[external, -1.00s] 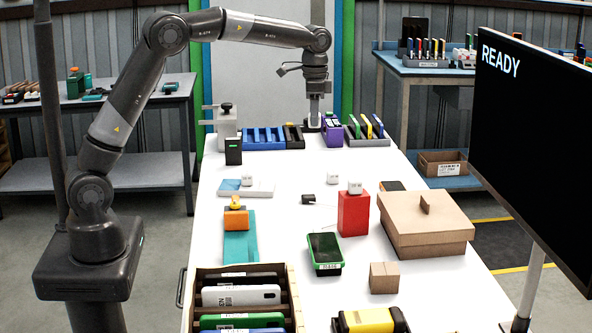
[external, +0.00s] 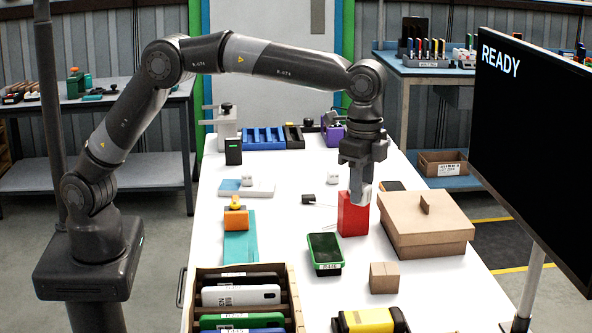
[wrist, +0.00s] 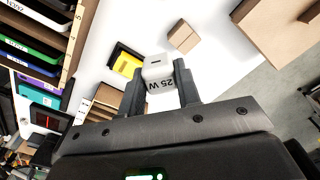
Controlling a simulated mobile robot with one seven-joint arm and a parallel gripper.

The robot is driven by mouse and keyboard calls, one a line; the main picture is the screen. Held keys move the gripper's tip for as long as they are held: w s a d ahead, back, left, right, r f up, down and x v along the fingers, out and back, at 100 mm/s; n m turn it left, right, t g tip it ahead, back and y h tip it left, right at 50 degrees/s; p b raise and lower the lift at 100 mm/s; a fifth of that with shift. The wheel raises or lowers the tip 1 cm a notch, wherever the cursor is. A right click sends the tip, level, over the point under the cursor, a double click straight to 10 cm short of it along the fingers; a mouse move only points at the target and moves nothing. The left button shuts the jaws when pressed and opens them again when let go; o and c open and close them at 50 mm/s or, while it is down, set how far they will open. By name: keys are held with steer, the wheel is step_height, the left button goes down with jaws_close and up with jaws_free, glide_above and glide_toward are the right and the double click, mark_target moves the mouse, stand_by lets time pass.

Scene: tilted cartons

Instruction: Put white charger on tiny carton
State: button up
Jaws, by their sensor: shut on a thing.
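My gripper (external: 361,186) is over the red box (external: 353,217) in the external view. In the wrist view its two fingers (wrist: 158,88) are closed on the sides of a white charger (wrist: 158,72) marked "25 W". The charger is mostly covered by the fingers in the external view, and I cannot tell whether it still touches the red box. The tiny carton (external: 384,278), a small plain brown cube, stands on the white table in front of the large carton. It also shows in the wrist view (wrist: 184,37), beyond the charger, with a clear top.
The large carton (external: 428,228) stands right of the red box. A green-edged phone (external: 325,251) lies left of the tiny carton, and a yellow-and-black item (external: 369,321) lies nearer. Two other white chargers (external: 332,178) (external: 247,180) are farther back. A screen (external: 530,140) stands at the right.

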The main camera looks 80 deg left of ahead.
steer(key=s+d+m, duration=0.1)
steer(key=s+d, duration=0.1)
steer(key=d, duration=0.4)
glide_above(385, 268)
step_height(385, 268, down, 12)
steer(key=shift+d+r, duration=0.1)
steer(key=shift+f, duration=2.1)
steer(key=shift+f, duration=0.2)
steer(key=o, duration=1)
steer(key=shift+r, duration=0.1)
